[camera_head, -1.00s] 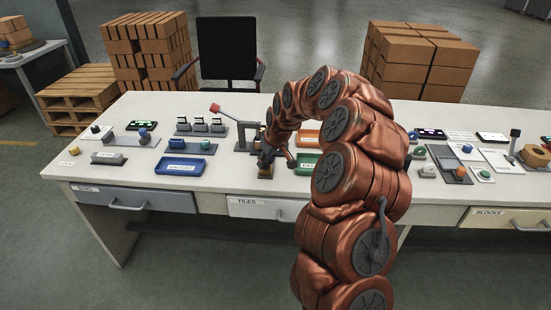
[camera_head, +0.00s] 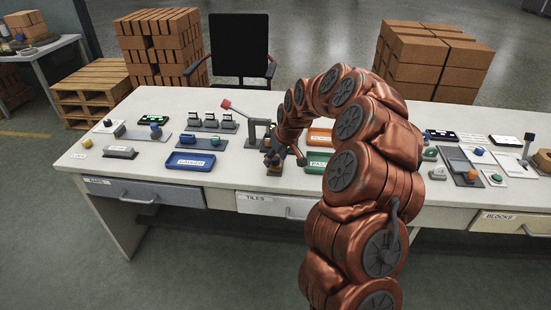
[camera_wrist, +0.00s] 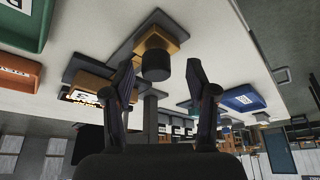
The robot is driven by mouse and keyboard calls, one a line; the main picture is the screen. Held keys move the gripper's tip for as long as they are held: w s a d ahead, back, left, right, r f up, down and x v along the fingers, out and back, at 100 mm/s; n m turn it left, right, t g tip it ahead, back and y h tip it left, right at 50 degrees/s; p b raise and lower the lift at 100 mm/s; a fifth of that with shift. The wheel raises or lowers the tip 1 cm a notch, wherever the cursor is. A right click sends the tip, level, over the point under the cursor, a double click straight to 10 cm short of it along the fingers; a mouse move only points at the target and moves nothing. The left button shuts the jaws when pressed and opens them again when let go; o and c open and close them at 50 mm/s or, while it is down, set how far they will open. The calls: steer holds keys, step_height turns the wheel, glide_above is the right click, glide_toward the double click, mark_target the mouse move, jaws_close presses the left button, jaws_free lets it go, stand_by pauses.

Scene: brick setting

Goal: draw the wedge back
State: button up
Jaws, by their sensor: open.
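A tan block with a dark round knob, which looks like the wedge (camera_wrist: 172,34), sits on a dark grey plate in the wrist view. Its knob (camera_wrist: 156,64) lies between and just beyond the fingertips of my gripper (camera_wrist: 160,72). The fingers are apart, one on each side of the knob, with gaps visible. In the head view my gripper (camera_head: 272,157) points down at the front middle of the desk. The block (camera_head: 274,171) shows only partly beneath it there; the fingers hide the knob.
A lever with a red end (camera_head: 226,104) stands behind my gripper on the desk (camera_head: 225,178). A blue tray (camera_head: 190,161) lies to the left, a green tray (camera_head: 318,162) and an orange tray (camera_head: 319,137) to the right. Drawers (camera_head: 150,192) line the front.

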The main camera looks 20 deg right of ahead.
steer(key=v, duration=1.1)
steer(key=shift+r, duration=0.35)
steer(key=shift+s+a, duration=0.1)
steer(key=shift+s, duration=0.05)
steer(key=s+a+r+g+p, duration=0.15)
steer(key=s+a+r, duration=0.25)
steer(key=s+a, duration=0.4)
steer(key=s+a+r+g+p, duration=0.1)
steer(key=s+a+r+p, duration=0.25)
steer(key=s+a, duration=0.4)
steer(key=s+m+g+h+p, duration=0.1)
steer(key=s+m+g+p, duration=0.1)
steer(key=s, duration=2.4)
steer(key=shift+s+r+m+g+p, duration=0.25)
steer(key=shift+s+m+g+p, duration=0.1)
steer(key=shift+g+p, duration=0.45)
